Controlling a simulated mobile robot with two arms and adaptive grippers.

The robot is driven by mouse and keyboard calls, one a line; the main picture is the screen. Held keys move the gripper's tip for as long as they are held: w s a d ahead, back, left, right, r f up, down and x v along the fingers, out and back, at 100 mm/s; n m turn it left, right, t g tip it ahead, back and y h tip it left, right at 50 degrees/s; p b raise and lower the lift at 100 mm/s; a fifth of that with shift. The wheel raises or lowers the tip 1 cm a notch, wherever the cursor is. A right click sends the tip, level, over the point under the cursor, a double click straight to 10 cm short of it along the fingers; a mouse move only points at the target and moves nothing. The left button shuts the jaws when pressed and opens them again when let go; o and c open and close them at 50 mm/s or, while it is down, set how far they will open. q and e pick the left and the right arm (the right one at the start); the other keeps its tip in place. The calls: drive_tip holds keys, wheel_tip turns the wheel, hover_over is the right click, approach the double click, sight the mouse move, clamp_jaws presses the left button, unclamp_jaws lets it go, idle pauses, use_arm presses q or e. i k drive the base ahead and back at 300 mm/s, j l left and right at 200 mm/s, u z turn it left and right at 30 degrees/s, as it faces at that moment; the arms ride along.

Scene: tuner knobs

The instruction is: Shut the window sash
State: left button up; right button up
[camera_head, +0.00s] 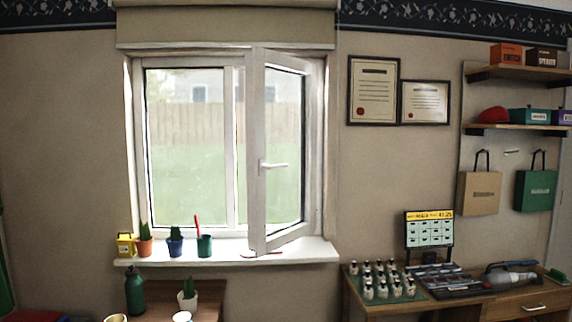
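The white window sash (257,200) stands open, swung into the room from its right side. Its free edge is near the middle of the window and its lower corner is above the sill. A white handle (273,165) sits on the sash's free side, pointing right. The white window frame (136,150) surrounds it, with a separate pane on the left. Neither of my grippers shows in the head view.
On the white sill (300,251) stand a yellow item (125,245), small potted plants (145,240) and a teal cup (204,246) with a red stick. A small red object (262,254) lies under the sash. A desk (372,309) with bottles stands right.

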sight(262, 242)
drive_tip(key=i+j, duration=0.25)
drive_tip(key=i, duration=0.25)
drive_tip(key=i+j, duration=0.25)
drive_tip(key=i, duration=0.3)
